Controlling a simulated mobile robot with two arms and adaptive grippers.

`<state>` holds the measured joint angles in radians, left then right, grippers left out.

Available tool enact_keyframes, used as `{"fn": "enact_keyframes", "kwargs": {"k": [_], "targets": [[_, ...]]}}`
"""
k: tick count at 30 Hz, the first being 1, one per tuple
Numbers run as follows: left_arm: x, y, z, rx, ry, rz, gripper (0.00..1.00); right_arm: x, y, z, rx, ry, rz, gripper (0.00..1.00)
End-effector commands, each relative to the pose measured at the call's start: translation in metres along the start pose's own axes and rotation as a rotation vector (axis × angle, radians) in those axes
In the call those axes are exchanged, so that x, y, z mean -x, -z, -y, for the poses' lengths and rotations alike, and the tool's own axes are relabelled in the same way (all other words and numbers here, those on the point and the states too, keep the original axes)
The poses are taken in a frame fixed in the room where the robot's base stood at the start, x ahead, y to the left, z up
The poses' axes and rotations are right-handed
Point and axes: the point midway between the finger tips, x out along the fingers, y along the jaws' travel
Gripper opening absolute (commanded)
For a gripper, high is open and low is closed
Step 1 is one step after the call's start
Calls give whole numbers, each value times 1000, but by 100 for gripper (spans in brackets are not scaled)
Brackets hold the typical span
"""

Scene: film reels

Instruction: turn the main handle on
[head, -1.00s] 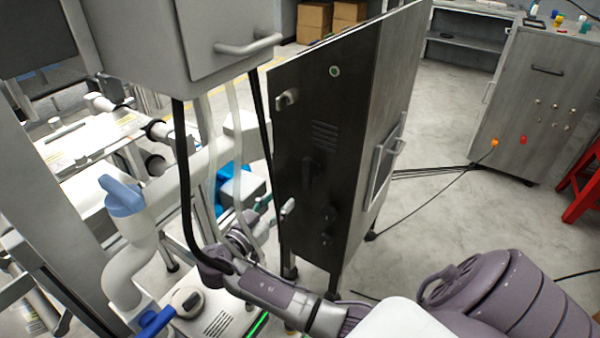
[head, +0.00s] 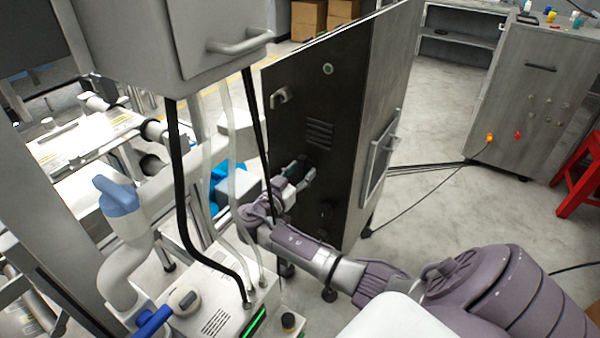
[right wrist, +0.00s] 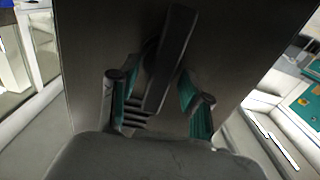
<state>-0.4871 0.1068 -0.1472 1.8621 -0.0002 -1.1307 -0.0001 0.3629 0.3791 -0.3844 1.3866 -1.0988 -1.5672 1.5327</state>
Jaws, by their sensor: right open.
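The main handle (right wrist: 168,65) is a long dark bar on the dark front of the tall metal cabinet (head: 340,100). In the right wrist view it stands slightly tilted, its top leaning right. My right gripper (head: 296,178) is at the cabinet front in the head view and largely hides the handle there. In the right wrist view my right gripper (right wrist: 157,98) is open, with one green-padded finger on each side of the handle's lower part. I see gaps beside the bar; whether either finger touches it is unclear. My left gripper is out of view.
A grey box (head: 180,45) with a bar handle hangs at upper left, with dark and pale hoses below it. White pipework with a blue valve handle (head: 118,195) stands at left.

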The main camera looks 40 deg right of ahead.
Motion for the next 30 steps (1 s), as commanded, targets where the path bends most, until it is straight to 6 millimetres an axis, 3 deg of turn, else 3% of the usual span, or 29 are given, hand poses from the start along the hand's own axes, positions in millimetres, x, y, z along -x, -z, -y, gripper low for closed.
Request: {"fn": "enact_keyframes", "kwargs": {"k": [2, 9, 20, 30], "targets": [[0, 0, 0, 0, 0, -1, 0, 0, 0, 0, 0, 0, 0, 45], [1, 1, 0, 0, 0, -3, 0, 0, 0, 0, 0, 0, 0, 6], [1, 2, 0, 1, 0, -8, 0, 1, 0, 1, 62, 0, 2, 6], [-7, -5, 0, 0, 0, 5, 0, 1, 0, 4, 316, -1, 2, 6]]}}
